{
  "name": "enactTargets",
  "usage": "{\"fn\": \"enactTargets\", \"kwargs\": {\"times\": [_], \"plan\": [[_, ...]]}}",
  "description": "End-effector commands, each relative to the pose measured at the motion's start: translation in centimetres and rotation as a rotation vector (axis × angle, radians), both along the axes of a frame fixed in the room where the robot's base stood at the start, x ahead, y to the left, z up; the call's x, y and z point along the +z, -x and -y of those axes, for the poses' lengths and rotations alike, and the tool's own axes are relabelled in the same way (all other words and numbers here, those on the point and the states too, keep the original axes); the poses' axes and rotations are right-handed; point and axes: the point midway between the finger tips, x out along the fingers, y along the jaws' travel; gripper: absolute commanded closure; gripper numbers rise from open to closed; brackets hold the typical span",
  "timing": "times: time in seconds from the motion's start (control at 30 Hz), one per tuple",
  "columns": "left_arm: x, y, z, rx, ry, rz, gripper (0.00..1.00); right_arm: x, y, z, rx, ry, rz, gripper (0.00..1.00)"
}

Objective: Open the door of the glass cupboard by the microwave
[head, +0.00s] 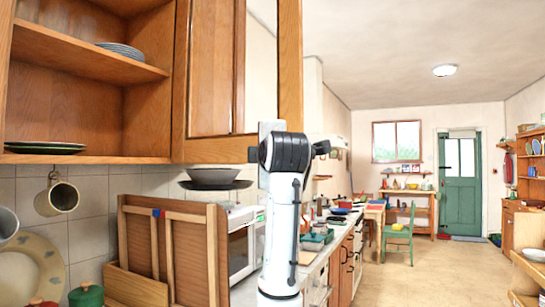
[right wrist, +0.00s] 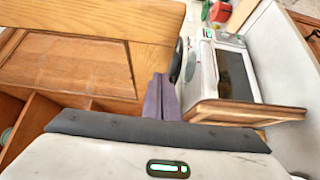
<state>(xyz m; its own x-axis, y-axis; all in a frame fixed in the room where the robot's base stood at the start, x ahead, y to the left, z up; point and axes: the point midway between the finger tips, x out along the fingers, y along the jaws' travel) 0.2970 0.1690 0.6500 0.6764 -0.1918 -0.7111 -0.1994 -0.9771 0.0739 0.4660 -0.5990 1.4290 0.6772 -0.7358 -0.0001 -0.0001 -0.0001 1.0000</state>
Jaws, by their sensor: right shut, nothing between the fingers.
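The glass cupboard (head: 147,98) hangs on the left wall in the head view; its front is uncovered and plates show on its shelves. Its framed door (head: 290,62) stands swung out to the right, and a wooden panel and pale wall show within the frame. My right gripper (head: 265,135) is raised at the door's lower right corner; whether it touches is unclear. In the right wrist view its fingers (right wrist: 161,95) are shut and empty, beside wooden boards. The microwave (head: 243,240) is below the door, partly behind my arm; it also shows in the right wrist view (right wrist: 222,72). My left gripper is out of view.
A wooden rack (head: 165,240) stands on the counter below the cupboard. A dark bowl (head: 214,178) is under the door's bottom rail. A mug (head: 57,198) hangs at the left. The floor (head: 420,275) to the right is open, with a green chair (head: 398,235) farther back.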

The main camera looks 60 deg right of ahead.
Motion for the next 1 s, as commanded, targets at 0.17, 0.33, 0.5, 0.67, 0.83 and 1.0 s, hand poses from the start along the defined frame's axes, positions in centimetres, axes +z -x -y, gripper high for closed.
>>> {"fn": "enactTargets", "kwargs": {"times": [0.17, 0.33, 0.5, 0.67, 0.83, 1.0], "plan": [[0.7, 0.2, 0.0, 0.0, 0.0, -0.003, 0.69, 0.3, -0.5, -3.6, 0.012, 0.004, -0.001, 1.0], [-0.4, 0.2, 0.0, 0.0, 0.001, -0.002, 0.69, -0.1, 3.3, -4.6, 0.007, 0.002, 0.006, 1.0], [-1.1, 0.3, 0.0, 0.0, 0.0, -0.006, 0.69, 0.0, 6.7, -5.3, 0.009, 0.003, 0.004, 1.0], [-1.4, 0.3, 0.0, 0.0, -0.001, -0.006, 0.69, 0.0, 8.6, -5.7, 0.01, 0.0, 0.001, 1.0], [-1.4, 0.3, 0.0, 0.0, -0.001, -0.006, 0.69, 0.0, 9.3, -5.8, 0.01, 0.0, 0.0, 1.0], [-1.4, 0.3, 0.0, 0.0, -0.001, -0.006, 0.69, 0.0, 9.3, -5.9, 0.011, 0.0, -0.001, 1.0]]}}
